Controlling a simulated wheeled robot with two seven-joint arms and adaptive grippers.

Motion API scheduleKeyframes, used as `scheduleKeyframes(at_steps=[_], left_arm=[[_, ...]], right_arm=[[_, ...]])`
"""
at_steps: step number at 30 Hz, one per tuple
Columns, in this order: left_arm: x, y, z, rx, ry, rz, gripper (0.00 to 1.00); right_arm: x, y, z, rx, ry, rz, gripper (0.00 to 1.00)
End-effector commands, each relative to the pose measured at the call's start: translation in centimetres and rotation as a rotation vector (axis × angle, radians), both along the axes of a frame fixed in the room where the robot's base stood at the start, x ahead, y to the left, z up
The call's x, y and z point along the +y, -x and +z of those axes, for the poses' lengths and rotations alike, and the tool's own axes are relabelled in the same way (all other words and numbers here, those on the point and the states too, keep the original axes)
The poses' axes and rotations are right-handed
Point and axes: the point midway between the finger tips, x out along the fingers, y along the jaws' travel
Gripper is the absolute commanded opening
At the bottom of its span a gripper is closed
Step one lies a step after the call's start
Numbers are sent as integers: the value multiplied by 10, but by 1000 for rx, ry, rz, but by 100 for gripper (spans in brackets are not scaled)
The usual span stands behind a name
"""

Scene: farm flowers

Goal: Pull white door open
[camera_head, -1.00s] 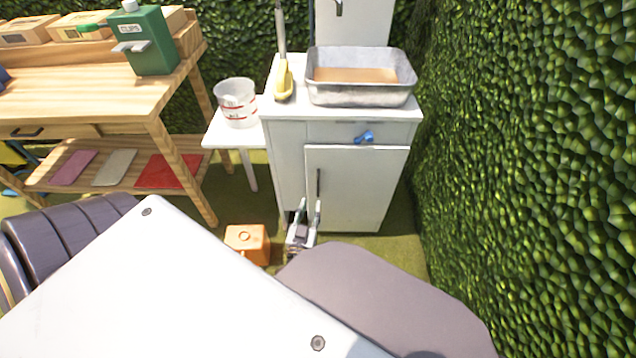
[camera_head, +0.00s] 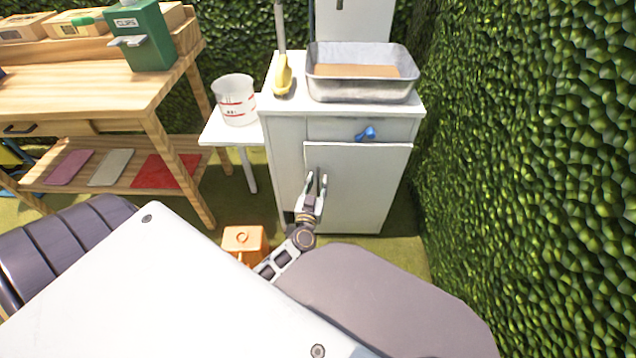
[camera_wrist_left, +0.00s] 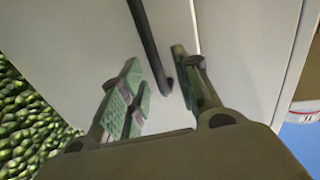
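The white door (camera_head: 358,192) is the front of a white cabinet and looks shut in the head view. Its dark vertical bar handle is near the door's left edge, partly hidden by my gripper; it shows clearly in the left wrist view as a dark handle (camera_wrist_left: 151,45). My left gripper (camera_head: 317,181) is open in front of the handle. In the left wrist view the handle's end lies between the spread fingers (camera_wrist_left: 165,92), and I cannot tell whether either finger touches it. My right gripper is not in view.
A metal tray (camera_head: 362,88) and a yellow-handled tool (camera_head: 283,76) are on the cabinet top. A blue knob (camera_head: 366,134) is above the door. An orange container (camera_head: 244,241) stands on the grass at left. A hedge (camera_head: 530,150) rises close on the right.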

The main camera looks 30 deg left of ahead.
Motion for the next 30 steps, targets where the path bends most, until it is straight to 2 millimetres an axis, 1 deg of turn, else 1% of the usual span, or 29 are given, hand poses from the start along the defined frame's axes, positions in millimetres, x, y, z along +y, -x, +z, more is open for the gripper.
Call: scheduleKeyframes(at_steps=[2, 6, 18, 25, 26, 30], left_arm=[[3, -6, -1, -1, 0, 1, 32], [5, -13, 0, -1, 0, 1, 32], [6, -15, 0, 0, 0, 0, 32], [6, -15, 0, 0, 0, 0, 2], [6, -15, 0, 0, 0, 0, 0], [5, -15, 0, 0, 0, -2, 0]], right_arm=[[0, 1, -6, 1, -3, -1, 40], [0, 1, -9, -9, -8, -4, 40], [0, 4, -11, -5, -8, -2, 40], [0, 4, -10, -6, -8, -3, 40], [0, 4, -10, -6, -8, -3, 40], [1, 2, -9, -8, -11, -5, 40]])
